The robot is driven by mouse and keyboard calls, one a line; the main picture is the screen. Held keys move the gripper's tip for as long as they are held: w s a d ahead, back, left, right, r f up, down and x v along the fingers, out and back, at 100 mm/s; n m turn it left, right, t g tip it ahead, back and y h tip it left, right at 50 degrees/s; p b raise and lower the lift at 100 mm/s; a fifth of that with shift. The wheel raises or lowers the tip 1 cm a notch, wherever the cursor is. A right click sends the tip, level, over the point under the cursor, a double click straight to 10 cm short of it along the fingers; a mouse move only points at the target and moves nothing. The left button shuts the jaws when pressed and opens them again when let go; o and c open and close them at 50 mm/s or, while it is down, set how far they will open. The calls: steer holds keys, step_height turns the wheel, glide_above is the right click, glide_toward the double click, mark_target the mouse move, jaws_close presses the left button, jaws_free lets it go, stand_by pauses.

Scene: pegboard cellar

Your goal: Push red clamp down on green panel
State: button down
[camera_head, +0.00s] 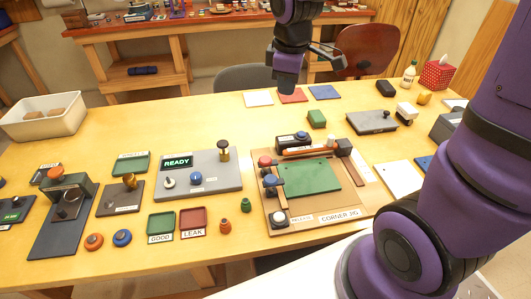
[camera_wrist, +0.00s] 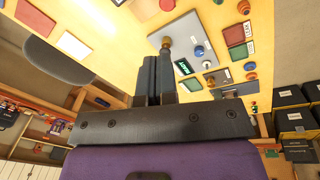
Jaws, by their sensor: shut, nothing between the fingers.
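The green panel (camera_head: 306,178) lies flat on the brown wooden corner jig (camera_head: 350,204) in the head view. The red clamp (camera_head: 265,161), a red knob on a dark body, stands at the panel's upper left corner. Whether it touches the panel is too small to tell. My gripper (camera_head: 286,88) is shut and empty, in the air near the table's far edge, well behind and above the jig. In the wrist view its dark fingers (camera_wrist: 155,82) are together. The clamp and panel cannot be made out clearly in the wrist view.
A blue-topped clamp (camera_head: 270,181) stands just below the red one. An orange-and-white piece (camera_head: 309,149) and a dark block (camera_head: 292,138) lie along the jig's back edge. The grey READY plate (camera_head: 228,188) with knobs is to the left.

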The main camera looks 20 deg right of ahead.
mark_target(272, 162)
steer(key=w+a+f+n+g, duration=0.1)
steer(key=w+a+f+n, duration=0.2)
steer(key=f, duration=0.8)
steer(key=w+n, duration=0.2)
steer(key=shift+w+g, duration=0.3)
step_height(272, 162, down, 14)
steer(key=shift+d, duration=0.1)
steer(key=f, duration=0.1)
steer(key=d+f, duration=0.1)
steer(key=f, duration=0.1)
steer(key=shift+s+d+f, duration=0.1)
steer(key=shift+s+d, duration=0.1)
steer(key=shift+d, duration=0.2)
steer(key=shift+s+f, duration=0.15)
